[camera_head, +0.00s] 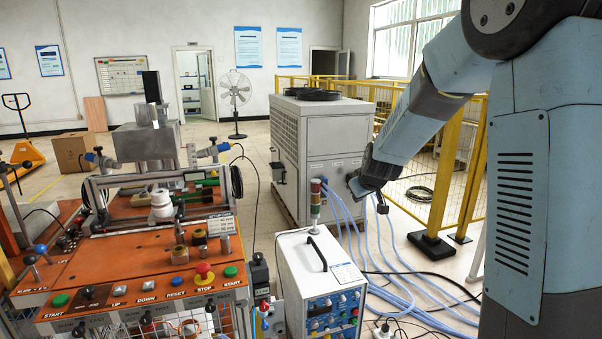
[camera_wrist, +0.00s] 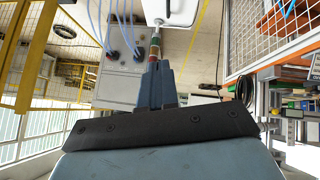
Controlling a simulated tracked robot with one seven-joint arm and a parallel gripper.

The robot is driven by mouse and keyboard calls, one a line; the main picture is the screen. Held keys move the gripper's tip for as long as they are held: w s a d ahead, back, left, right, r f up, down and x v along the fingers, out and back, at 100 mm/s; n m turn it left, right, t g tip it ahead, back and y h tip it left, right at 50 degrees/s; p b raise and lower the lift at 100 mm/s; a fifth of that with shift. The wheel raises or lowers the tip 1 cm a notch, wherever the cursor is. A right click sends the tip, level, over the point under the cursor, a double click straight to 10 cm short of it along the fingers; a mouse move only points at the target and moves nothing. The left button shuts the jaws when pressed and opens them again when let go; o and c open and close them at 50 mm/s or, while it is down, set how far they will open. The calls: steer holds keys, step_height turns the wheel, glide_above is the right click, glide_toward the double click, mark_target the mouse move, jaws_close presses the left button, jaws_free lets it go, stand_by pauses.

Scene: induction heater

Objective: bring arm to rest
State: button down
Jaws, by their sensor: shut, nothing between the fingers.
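The fingers are too small there to make out. The arm's end hangs in front of the large grey cabinet, to the right of the signal light. In the wrist view the fingers point toward the signal light, apparently with a gap.
The signal light (camera_head: 315,201) stands on the white power unit (camera_head: 322,285). The orange workbench (camera_head: 140,262) with buttons is at left. The grey cabinet (camera_head: 317,150) stands behind. Blue hoses (camera_head: 385,262) run across the floor. A yellow fence (camera_head: 440,165) is at right.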

steer(key=s+d+r+m+g, duration=0.15)
steer(key=s+r, duration=0.35)
steer(key=s, duration=0.5)
steer(key=s+d+r+m, duration=0.1)
steer(key=s+d+r, duration=0.1)
steer(key=s+r, duration=0.55)
steer(key=s+d+m+g+h, duration=0.1)
steer(key=s+d+m, duration=0.1)
steer(key=s, duration=1.9)
steer(key=shift+d+f+m, duration=0.35)
steer(key=shift+f+m, duration=0.1)
steer(key=shift+m, duration=0.1)
